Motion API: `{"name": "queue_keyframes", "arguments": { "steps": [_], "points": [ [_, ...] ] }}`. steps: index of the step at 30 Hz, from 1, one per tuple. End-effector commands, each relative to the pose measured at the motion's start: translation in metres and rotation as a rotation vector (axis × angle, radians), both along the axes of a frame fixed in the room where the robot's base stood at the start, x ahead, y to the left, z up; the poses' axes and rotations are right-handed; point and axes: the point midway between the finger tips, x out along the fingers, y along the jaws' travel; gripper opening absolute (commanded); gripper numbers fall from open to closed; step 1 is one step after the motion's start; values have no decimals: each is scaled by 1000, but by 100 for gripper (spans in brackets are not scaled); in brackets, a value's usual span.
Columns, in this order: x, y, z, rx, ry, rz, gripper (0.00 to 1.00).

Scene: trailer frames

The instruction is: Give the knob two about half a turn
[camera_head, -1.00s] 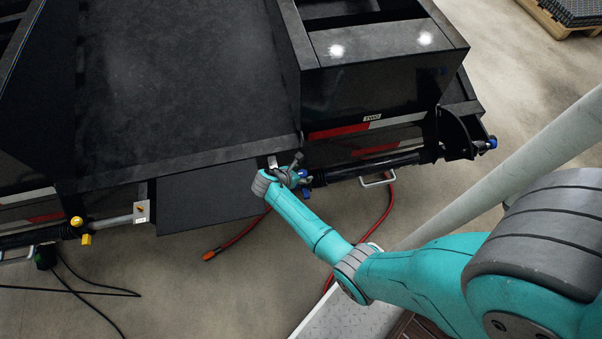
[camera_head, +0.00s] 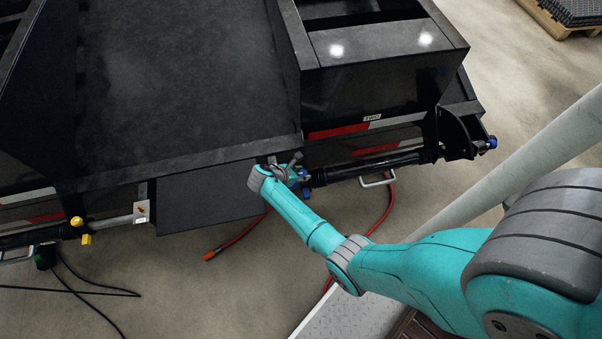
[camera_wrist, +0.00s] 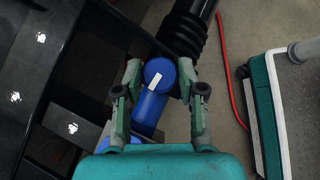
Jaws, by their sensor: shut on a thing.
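The blue knob (camera_wrist: 158,75) has a white bar on its face, tilted up to the right in the wrist view. My gripper (camera_wrist: 160,79) has one finger on each side of the knob and is shut on it. In the head view, my gripper (camera_head: 293,171) is at the left end of the right-hand black cylinder, under the trailer's rear edge. Only bits of blue (camera_head: 304,177) show there beside the fingers. A small label reading TWO (camera_head: 372,117) is on the frame above that cylinder.
The black trailer frame (camera_head: 190,100) stands close above my gripper. A black ribbed sleeve (camera_wrist: 188,32) adjoins the knob. A red hose (camera_head: 235,238) lies on the floor. A second cylinder with yellow fittings (camera_head: 77,222) is at the left. A grey pole (camera_head: 510,165) crosses at the right.

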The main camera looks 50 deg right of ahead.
Motion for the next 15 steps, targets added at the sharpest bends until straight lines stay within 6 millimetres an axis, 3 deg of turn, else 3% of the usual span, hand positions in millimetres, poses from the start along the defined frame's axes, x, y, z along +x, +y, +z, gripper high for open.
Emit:
{"name": "queue_keyframes", "arguments": {
  "steps": [15],
  "points": [
    [4, -1, 0, 0, 0, -334, 4]
  ]
}}
